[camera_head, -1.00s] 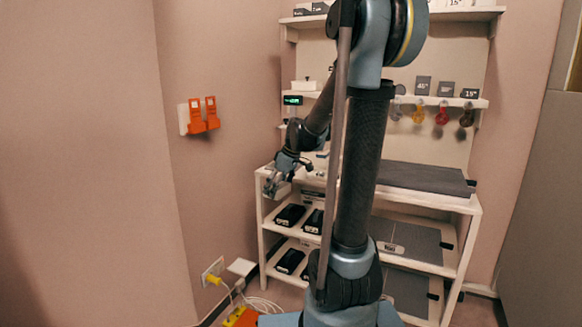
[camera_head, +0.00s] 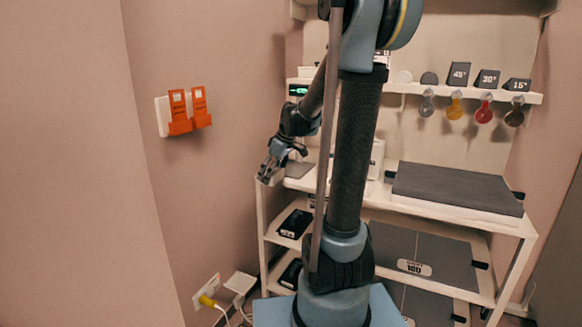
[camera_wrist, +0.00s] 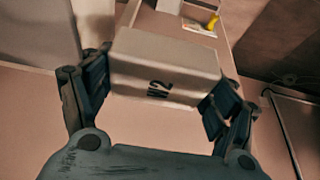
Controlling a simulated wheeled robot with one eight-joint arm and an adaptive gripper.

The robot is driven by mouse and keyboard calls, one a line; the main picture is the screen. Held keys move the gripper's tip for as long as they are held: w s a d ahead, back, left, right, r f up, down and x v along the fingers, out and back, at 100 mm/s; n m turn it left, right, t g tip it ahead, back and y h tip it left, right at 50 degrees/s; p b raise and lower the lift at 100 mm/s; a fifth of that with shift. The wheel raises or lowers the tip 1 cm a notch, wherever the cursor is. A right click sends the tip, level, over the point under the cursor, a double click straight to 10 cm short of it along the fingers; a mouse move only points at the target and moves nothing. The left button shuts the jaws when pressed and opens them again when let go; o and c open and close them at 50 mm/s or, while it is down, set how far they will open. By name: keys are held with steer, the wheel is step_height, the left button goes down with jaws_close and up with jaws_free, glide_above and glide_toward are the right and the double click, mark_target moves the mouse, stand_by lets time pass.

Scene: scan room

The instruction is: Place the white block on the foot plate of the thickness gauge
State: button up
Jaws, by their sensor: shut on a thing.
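My gripper (camera_head: 270,172) is shut on a pale block (camera_wrist: 165,62) with dark lettering that looks like "W2". The wrist view shows the block spanning between both fingers. In the head view the gripper hangs at the left front corner of the shelf unit's top, and the block is too small there to make out clearly. A device with a green lit display (camera_head: 298,90) stands at the left end of the upper shelf. I cannot tell whether it belongs to the thickness gauge. No foot plate can be made out; my arm hides part of the shelf unit's middle.
A dark grey slab (camera_head: 455,187) lies on the right of the shelf unit's top (camera_head: 420,205). Angle blocks (camera_head: 488,79) stand on the upper shelf, with coloured discs (camera_head: 454,110) hanging below. Orange holders (camera_head: 190,112) are on the left wall. A yellow plug (camera_head: 207,300) sits low.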

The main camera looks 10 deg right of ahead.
glide_above(288, 168)
steer(key=s, duration=0.3)
steer(key=shift+s+a, duration=0.2)
steer(key=shift+a, duration=0.1)
steer(key=w+d, duration=0.1)
steer(key=w, duration=0.2)
steer(key=shift+d, duration=0.35)
steer(key=shift+f, duration=0.6)
steer(key=shift+s+f, duration=0.1)
steer(key=shift+f, duration=0.1)
steer(key=o, duration=1.2)
